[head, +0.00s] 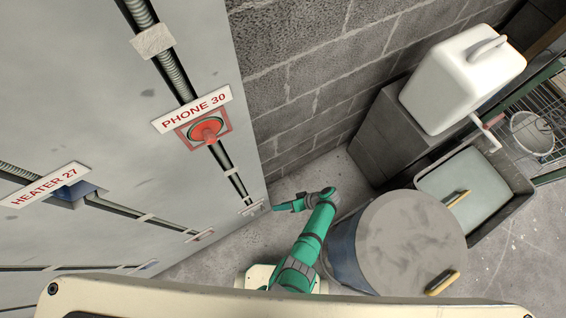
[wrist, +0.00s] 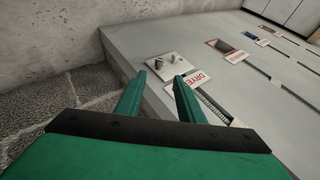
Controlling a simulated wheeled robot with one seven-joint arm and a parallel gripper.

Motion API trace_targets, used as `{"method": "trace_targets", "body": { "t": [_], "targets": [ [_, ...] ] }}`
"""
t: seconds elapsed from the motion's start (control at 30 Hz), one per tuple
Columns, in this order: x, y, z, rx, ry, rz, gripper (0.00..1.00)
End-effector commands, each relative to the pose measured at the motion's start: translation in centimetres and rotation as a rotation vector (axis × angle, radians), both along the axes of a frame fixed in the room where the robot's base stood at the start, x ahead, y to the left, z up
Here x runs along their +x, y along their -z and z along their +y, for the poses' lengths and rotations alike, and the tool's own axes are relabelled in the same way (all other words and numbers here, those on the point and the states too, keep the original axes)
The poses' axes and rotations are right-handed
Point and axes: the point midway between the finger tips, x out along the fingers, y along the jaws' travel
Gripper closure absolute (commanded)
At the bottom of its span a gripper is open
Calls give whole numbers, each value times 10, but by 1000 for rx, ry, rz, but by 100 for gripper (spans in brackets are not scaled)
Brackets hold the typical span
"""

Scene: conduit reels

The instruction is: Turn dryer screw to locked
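The dryer screw (wrist: 174,58) is a small grey piece on a pale plate near the corner of the grey panel, in the wrist view. A dark piece (wrist: 157,66) sits beside it on the same plate. A white label (wrist: 200,80) with red letters reading "DRYE" lies nearer to me, its end hidden by a finger. My gripper (wrist: 160,78) is open and empty, its two green fingers short of the plate. In the head view my gripper (head: 273,207) is beside the panel's lower right edge. Which way the screw is turned is too small to tell.
The grey panel (head: 100,120) also carries the PHONE 30 label (head: 191,109) above a red knob (head: 206,130), and the HEATER 27 label (head: 45,184). A drum (head: 410,240) stands right of my arm. A white jerrycan (head: 460,80) is beyond it.

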Motion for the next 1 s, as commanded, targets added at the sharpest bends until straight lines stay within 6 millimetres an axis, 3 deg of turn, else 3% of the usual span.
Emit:
{"method": "trace_targets", "body": {
  "t": [0.27, 0.57, 1.0],
  "targets": [
    [-1, 0, 2, -4, -2, -1, 65],
    [-16, 4, 33, -170, -17, -80, 65],
    [-27, -25, 39, -365, 0, -249, 65]
  ]
}}
